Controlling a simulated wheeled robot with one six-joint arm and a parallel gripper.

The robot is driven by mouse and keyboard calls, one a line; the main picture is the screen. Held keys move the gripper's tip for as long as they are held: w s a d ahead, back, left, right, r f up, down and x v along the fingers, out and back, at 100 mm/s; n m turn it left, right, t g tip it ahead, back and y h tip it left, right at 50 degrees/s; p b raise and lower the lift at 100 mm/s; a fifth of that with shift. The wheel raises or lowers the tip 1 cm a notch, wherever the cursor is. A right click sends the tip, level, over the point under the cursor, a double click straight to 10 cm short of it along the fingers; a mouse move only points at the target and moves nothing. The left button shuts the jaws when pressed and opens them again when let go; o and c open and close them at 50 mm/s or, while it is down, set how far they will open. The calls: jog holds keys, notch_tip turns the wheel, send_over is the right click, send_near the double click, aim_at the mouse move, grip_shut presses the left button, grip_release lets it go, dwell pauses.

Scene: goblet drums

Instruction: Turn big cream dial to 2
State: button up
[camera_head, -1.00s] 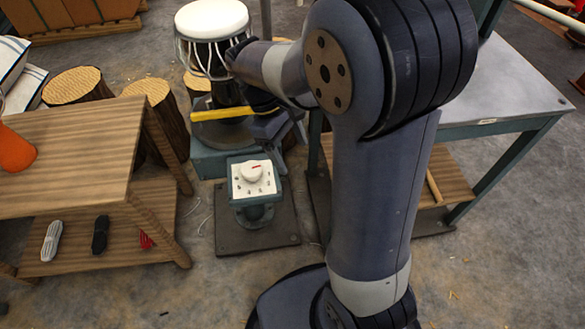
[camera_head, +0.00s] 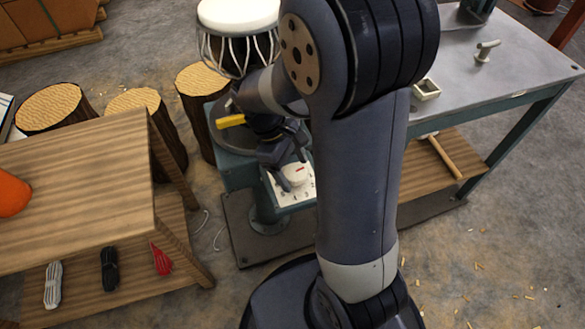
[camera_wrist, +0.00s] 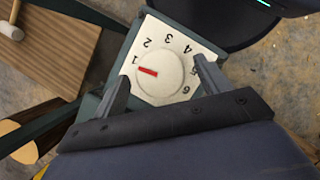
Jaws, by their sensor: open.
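The cream dial (camera_wrist: 171,82) is a round knob on a white square panel (camera_wrist: 150,30) marked with numbers 1 to 6. Its red pointer mark (camera_wrist: 147,71) points left in the wrist view, close to the 1. My gripper (camera_wrist: 163,85) is open, with one finger on each side of the dial; I cannot tell whether they touch it. In the head view the dial (camera_head: 297,175) sits on its teal stand, partly hidden by my gripper (camera_head: 290,166).
A white-topped goblet drum (camera_head: 238,14) stands behind the dial, with a yellow bar (camera_head: 230,121) nearer. A wooden bench (camera_head: 80,175) is to the left, a grey-topped table (camera_head: 480,75) to the right. Log stumps (camera_head: 200,80) stand behind.

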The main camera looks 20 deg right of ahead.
jog(key=c, duration=1)
jog(key=shift+p, duration=0.3)
jog(key=m+p, duration=0.2)
jog(key=shift+d+r+m+g+y, duration=0.1)
jog(key=shift+r+m+g+y, duration=0.05)
jog(key=shift+m+g+y, duration=0.25)
jog(key=shift+d+m+g+y+p, duration=0.15)
jog(key=shift+m+y+p, duration=0.5)
jog(key=shift+m, duration=0.6)
jog(key=shift+a+m+g+y+p, duration=0.15)
jog(key=shift+m+y+p, duration=0.2)
jog(key=shift+m+p, duration=0.7)
jog(key=shift+d+m, duration=0.1)
jog(key=shift+m, duration=0.2)
jog(key=o, duration=1)
